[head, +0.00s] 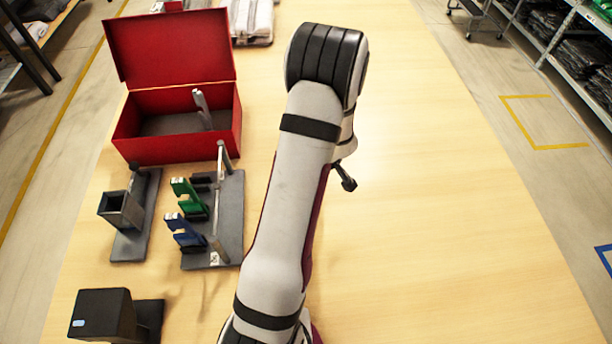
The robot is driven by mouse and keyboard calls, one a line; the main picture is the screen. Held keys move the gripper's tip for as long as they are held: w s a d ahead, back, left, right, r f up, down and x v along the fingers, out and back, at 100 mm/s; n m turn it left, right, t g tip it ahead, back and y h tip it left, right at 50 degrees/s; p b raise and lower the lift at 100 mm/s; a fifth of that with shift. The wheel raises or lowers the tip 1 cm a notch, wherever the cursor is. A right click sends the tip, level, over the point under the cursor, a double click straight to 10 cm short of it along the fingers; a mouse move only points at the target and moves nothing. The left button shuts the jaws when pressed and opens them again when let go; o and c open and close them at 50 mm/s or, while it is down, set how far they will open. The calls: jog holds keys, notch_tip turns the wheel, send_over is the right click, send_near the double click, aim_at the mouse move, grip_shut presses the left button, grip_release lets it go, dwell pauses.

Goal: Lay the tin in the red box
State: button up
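The red box (170,149) stands at the back left of the table with its lid (170,47) raised. A grey bar (203,108) stands up inside it near the right wall, and no tin shows in the part of its floor I can see. I cannot make out a tin anywhere in this view; my arm hides part of the table. Only a small dark part of what seems to be my gripper (346,181) shows beside my arm, right of the box and apart from it. Its fingers cannot be made out.
A grey stand with green (188,196) and blue (184,230) holders and upright posts is in front of the box. Left of it is a grey square holder (120,211); a black block (101,315) is at front left. Folded clothes (250,20) lie behind. The table's right side is clear.

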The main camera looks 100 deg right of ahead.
grip_shut()
dwell(0.4)
